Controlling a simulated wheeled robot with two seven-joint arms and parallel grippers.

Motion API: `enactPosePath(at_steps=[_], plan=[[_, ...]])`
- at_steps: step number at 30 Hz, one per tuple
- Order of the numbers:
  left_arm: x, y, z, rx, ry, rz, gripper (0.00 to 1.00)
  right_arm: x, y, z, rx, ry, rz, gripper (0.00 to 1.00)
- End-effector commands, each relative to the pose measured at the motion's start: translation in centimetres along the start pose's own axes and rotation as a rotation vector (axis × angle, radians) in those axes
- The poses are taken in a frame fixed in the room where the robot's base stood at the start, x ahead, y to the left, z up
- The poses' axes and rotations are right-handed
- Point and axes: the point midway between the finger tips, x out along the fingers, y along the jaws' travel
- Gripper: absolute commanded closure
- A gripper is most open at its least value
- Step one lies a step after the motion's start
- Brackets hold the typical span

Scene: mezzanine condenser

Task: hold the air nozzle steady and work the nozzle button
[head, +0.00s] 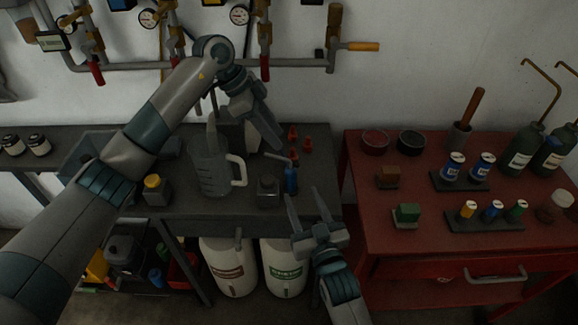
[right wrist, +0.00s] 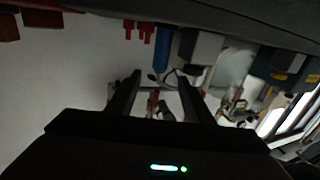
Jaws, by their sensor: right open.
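The air nozzle (head: 290,180) is a blue upright handle with a thin grey bent spout, near the front right of the dark bench. It shows blue in the right wrist view (right wrist: 161,48), beyond the fingertips. I cannot make out its button. My right gripper (head: 305,195) is open and empty, just in front of and below the nozzle, apart from it; its two fingers also show in the right wrist view (right wrist: 159,78). My left gripper (head: 262,130) points down above the bench, behind and left of the nozzle, not touching it. Its finger gap is unclear.
A clear measuring jug (head: 209,178) and a small dark square jar (head: 268,190) stand left of the nozzle. A red cart (head: 430,265) with blocks and spools stands right. White jugs (head: 228,270) sit below the bench.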

Motion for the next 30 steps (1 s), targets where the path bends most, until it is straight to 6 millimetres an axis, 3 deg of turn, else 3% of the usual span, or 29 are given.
enactPosePath(at_steps=[21,30], plan=[[0.0,0.0,0.0,0.000,0.000,0.000,0.69,11.6,0.0,-0.1,0.000,0.000,0.000,0.53],[0.0,0.0,0.0,0.000,0.000,0.000,0.69,14.3,0.0,0.0,0.000,0.000,0.000,0.53]])
